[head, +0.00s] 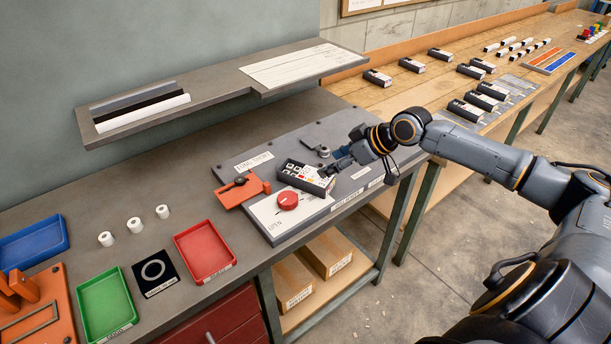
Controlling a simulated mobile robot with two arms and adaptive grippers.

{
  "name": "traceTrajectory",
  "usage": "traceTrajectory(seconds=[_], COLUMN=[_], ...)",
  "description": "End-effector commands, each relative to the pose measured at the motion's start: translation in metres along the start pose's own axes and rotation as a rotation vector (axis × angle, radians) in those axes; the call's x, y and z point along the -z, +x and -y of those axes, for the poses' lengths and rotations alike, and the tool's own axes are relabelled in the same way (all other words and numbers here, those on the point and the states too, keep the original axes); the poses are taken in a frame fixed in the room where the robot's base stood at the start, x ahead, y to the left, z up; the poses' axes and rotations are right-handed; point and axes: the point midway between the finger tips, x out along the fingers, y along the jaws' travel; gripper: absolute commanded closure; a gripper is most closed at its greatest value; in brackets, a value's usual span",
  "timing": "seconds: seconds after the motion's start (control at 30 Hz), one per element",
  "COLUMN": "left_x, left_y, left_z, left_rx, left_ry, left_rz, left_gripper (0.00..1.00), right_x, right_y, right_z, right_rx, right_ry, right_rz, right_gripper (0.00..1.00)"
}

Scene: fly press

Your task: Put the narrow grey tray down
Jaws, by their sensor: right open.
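A narrow dark grey tray (305,180) with black and white squares on top and a white front face lies on the grey base plate of the fixture on the bench. It is probably the narrow grey tray. My right gripper (337,165) reaches in from the right and is open at the tray's right end. The fingertips are small and partly hidden, so I cannot tell whether they touch it. My left gripper is not in view.
The tray lies behind a red knob (288,200) on a white panel and beside an orange block (240,190). A red tray (204,252), green tray (106,308) and blue tray (33,243) stand left. A shelf (215,90) overhangs the bench's back.

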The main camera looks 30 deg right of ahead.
Motion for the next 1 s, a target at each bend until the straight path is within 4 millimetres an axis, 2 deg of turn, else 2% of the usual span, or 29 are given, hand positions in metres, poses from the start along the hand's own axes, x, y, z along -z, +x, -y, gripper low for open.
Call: traceTrajectory(seconds=[0.1,0.3,0.53,0.7,0.8,1.0], left_x=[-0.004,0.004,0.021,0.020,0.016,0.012], left_y=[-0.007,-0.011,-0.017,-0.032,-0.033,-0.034], left_z=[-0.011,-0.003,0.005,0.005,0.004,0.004], left_rx=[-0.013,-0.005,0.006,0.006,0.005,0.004], left_ry=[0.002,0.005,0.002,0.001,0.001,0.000], left_rz=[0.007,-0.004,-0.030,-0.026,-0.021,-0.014], left_gripper=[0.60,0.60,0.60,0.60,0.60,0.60], right_x=[0.003,0.001,0.002,0.005,0.003,0.001], right_y=[0.020,0.048,0.062,0.085,0.099,0.109], right_z=[0.000,-0.001,0.000,-0.002,-0.002,-0.002], right_rx=[0.002,0.000,0.001,0.001,0.000,-0.001], right_ry=[0.005,0.005,0.003,0.005,0.005,0.000], right_rz=[-0.007,-0.002,-0.001,-0.003,-0.002,0.000], right_gripper=[0.36,0.36,0.36,0.36,0.36,0.36])
